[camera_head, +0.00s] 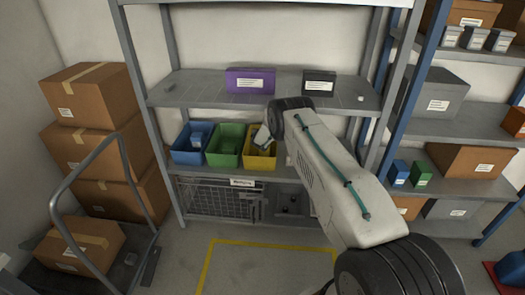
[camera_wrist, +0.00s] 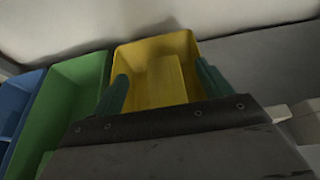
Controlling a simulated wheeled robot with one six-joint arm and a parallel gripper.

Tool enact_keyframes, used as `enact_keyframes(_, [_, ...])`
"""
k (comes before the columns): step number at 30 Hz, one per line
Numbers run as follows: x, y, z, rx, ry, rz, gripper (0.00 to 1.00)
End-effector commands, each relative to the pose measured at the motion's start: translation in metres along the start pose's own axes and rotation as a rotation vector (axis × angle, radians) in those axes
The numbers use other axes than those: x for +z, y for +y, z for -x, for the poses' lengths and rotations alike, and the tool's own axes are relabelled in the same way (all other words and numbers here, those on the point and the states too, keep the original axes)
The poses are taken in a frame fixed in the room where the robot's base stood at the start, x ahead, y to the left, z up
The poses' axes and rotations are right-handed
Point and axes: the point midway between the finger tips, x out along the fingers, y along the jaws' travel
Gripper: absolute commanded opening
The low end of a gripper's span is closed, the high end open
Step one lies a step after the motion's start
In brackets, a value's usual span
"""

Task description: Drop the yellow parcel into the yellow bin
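The yellow bin (camera_head: 258,163) stands on the lower shelf, rightmost in a row of three bins. In the wrist view the yellow bin (camera_wrist: 130,62) lies just beyond my fingers. A yellow box shape, which looks like the yellow parcel (camera_wrist: 167,82), shows inside it, between the fingers in the picture. My gripper (camera_wrist: 162,88) has its two green fingers spread apart, with a gap visible between each finger and the parcel. In the head view my gripper (camera_head: 262,138) is over the yellow bin, partly hiding its inside. The parcel's lower part is hidden by the gripper body.
A green bin (camera_wrist: 62,95) and a blue bin (camera_head: 190,157) stand to the left. The shelf above holds a purple box (camera_head: 250,80) and a dark box (camera_head: 319,82). A trolley (camera_head: 62,220) and stacked cartons (camera_head: 95,95) stand at left.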

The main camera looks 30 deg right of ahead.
Motion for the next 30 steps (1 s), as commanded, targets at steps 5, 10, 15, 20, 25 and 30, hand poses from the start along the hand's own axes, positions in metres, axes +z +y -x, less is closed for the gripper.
enact_keyframes(5, [-0.002,-0.001,0.0,0.0,0.003,0.0,0.78])
enact_keyframes(10, [0.0,0.0,0.01,-0.001,0.001,0.0,0.78])
enact_keyframes(15, [0.001,0.0,0.034,0.0,0.002,0.001,0.78])
enact_keyframes(20, [0.0,0.0,0.058,0.0,0.001,0.001,0.78])
enact_keyframes(25, [0.0,0.0,0.074,0.0,0.0,0.001,0.78])
enact_keyframes(30, [0.0,0.0,0.078,0.0,0.001,0.001,0.78])
